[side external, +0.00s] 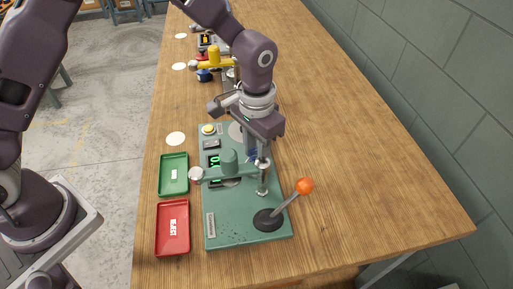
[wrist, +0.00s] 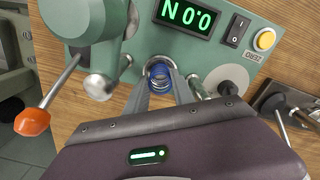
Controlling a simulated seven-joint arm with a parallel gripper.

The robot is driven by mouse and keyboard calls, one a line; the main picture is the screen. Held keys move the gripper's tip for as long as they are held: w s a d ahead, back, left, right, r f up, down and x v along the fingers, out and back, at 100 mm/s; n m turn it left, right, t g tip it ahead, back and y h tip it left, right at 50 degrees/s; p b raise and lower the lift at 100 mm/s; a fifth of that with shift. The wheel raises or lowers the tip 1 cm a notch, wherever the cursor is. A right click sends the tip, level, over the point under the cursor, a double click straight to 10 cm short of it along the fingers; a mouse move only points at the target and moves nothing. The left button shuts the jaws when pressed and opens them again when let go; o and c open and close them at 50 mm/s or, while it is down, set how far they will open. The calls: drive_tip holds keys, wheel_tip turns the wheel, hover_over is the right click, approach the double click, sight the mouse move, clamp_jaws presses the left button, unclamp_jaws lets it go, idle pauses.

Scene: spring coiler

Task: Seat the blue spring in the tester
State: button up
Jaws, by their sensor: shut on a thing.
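The blue spring (wrist: 161,78) is between the two grey fingers of my gripper (wrist: 160,88), which is shut on it. It stands against a round metal piece on the tester; I cannot tell whether they touch. In the side external view, the spring shows as a small blue patch (side external: 252,156) below my gripper (side external: 257,150), partly hidden by the fingers and the tester's parts. The tester (side external: 233,228) is a green bench unit with a green-digit display (wrist: 187,16), a press head and a lever with an orange knob (side external: 305,186). The orange knob also shows in the wrist view (wrist: 32,122).
A green tray (side external: 164,186) and a red tray (side external: 160,244) marked as reject lie left of the tester. A yellow-armed device (side external: 213,57) and other items stand farther along the bench. The wooden bench (side external: 370,170) is clear to the right.

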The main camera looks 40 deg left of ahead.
idle(0.3)
drive_tip(key=o, duration=1.4)
drive_tip(key=shift+c, duration=0.2)
drive_tip(key=shift+r, duration=4.4)
